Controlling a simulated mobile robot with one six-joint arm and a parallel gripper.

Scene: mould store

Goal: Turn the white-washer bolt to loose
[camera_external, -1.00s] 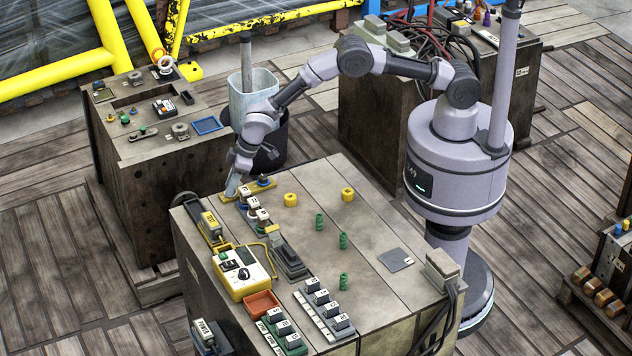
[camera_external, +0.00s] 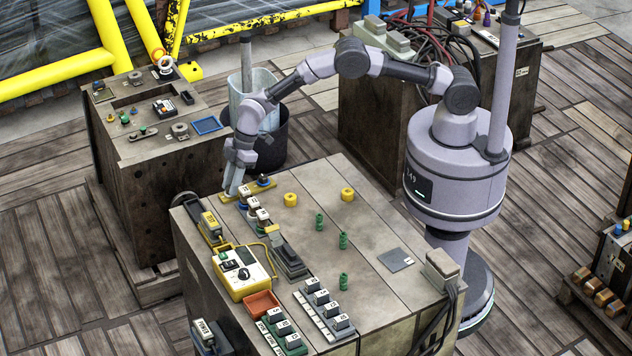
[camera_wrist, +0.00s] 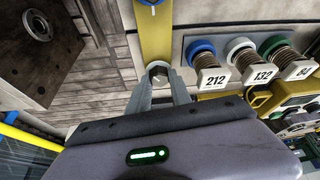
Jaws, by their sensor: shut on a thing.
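The yellow strip (camera_external: 268,184) lies at the far-left edge of the near bench top and also shows in the wrist view (camera_wrist: 155,35). My gripper (camera_wrist: 160,82) points down at the strip's left end; in the outside view my gripper (camera_external: 231,192) covers that end. A second bolt with a blue washer (camera_external: 264,180) stands farther along the strip, apart from my gripper.

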